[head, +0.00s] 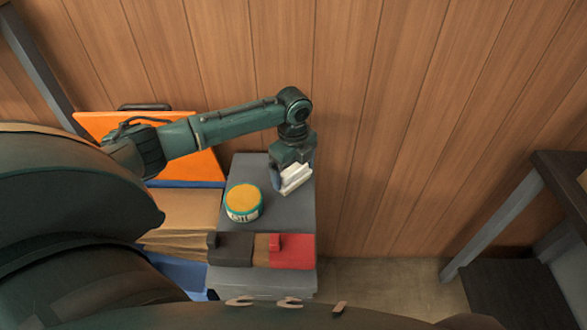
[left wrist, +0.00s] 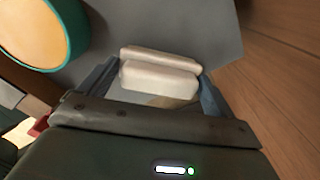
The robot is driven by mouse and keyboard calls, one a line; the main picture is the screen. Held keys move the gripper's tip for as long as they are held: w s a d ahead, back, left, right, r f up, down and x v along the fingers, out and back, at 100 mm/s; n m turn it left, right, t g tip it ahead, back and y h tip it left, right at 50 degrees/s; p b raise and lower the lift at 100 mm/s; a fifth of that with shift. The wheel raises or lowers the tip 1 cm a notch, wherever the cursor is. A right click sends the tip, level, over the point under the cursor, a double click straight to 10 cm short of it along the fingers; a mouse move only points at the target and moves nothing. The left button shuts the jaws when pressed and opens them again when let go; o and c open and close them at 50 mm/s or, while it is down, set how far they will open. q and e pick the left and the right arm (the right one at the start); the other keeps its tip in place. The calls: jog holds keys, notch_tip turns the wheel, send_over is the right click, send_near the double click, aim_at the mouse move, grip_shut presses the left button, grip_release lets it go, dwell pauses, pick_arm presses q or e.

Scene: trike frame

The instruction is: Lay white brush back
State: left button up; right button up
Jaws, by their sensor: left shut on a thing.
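The white brush (head: 296,177) is between the fingers of my left gripper (head: 292,180), over the back right part of a grey top (head: 292,216). My left gripper is shut on it. In the left wrist view, the white brush (left wrist: 158,78) shows as two pale, rounded bars lying across the space between the fingers (left wrist: 158,88). Part of the brush is hidden by the gripper. I cannot tell whether it touches the grey top. My right gripper is not in view.
A teal tin (head: 244,203) with an orange-yellow top stands left of the gripper. A black block (head: 230,250) and a red block (head: 292,251) sit along the front edge. An orange panel (head: 180,170) stands left, a wooden wall (head: 400,120) behind.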

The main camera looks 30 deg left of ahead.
aim_at(294, 168)
pick_arm(q)
jog(key=o, duration=0.7)
jog(key=shift+f, duration=0.1)
notch_tip(294, 168, up, 12)
jog(key=shift+r+p, duration=0.15)
jog(key=shift+p, duration=0.4)
